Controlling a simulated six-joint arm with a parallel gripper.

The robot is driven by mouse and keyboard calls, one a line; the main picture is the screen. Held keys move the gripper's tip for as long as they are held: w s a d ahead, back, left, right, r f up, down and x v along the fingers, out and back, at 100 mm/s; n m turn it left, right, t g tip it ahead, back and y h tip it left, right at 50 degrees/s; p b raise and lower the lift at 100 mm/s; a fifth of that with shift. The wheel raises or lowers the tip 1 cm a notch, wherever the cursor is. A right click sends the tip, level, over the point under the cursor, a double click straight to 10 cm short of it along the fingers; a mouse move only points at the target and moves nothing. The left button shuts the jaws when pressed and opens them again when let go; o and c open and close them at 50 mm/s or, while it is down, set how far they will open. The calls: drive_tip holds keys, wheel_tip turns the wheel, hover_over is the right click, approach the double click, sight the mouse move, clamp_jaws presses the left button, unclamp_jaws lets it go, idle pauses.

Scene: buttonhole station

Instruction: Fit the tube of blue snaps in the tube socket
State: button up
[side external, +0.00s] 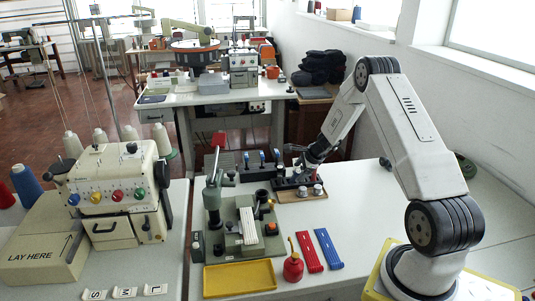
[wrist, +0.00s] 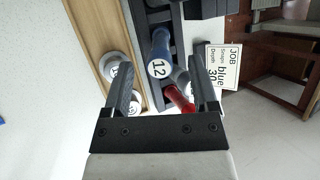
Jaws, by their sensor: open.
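A wooden board (side external: 305,194) with metal knobs lies below my gripper. A job card (wrist: 222,66) reads snaps blue, depth 30. A red oiler (side external: 293,262) stands left of the tubes, near a yellow tray (side external: 240,278). The table right of the tubes is clear.

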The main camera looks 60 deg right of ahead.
sight(294, 182)
drive_tip(key=shift+x, duration=2.3)
clamp_jaws()
